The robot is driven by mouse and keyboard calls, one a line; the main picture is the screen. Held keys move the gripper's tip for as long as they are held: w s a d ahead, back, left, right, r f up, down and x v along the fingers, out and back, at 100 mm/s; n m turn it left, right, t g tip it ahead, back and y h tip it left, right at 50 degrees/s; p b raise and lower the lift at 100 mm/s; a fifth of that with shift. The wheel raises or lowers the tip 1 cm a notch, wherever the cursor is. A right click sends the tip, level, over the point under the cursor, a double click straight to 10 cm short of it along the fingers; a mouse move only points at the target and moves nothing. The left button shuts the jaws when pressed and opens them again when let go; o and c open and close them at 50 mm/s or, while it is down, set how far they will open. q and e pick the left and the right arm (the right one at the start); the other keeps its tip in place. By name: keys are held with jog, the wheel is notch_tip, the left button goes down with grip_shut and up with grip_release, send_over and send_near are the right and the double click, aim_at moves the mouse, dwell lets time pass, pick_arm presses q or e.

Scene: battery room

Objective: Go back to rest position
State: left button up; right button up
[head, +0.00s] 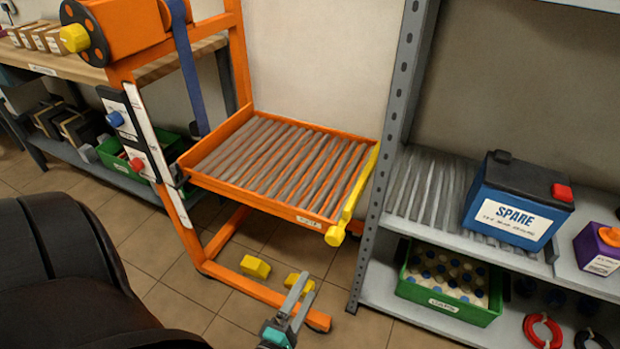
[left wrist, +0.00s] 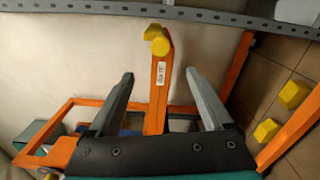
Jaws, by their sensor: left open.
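My left gripper (head: 306,287) shows low in the middle of the head view, its two grey fingers apart and nothing between them. It appears in front of the lower right part of the orange lift cart (head: 262,285), near its yellow blocks. In the left wrist view the open fingers (left wrist: 159,75) frame the labelled front edge of the cart's roller tray (left wrist: 160,90) and a yellow knob (left wrist: 158,42). I cannot tell the exact gap to the cart. My right gripper is in neither view.
The orange roller tray (head: 330,222) is empty. A workbench (head: 75,68) stands behind left. Some tiled floor (head: 160,275) is clear.

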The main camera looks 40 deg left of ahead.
pick_arm(q)
jog(key=s+d+f+m+g+h+p, duration=0.1)
jog(key=s+f+m+g+h+p, duration=0.1)
jog(key=s+f+m+g, duration=0.3)
jog(key=s+d+f+m+g+h+p, duration=0.2)
jog(key=s+f+m+g+p, duration=0.2)
jog(key=f+m, duration=0.8)
jog(key=shift+s+d+m+g+h, duration=0.3)
jog(key=shift+s+m+g+h, duration=0.1)
jog(key=shift+s+m+g, duration=0.6)
jog(key=s+a+f+m+g, duration=0.1)
jog(key=s+m, duration=0.1)
jog(key=s, duration=0.1)
jog(key=s+m+g+p, duration=0.1)
jog(key=s+m, duration=0.1)
jog(key=s, duration=0.1)
jog(key=s+a+f+m+g+y+p, duration=0.1)
jog(key=s+m+g, duration=0.1)
jog(key=shift+s+a+f, duration=0.3)
jog(key=shift+s+a, duration=0.05)
jog(key=shift+s, duration=0.05)
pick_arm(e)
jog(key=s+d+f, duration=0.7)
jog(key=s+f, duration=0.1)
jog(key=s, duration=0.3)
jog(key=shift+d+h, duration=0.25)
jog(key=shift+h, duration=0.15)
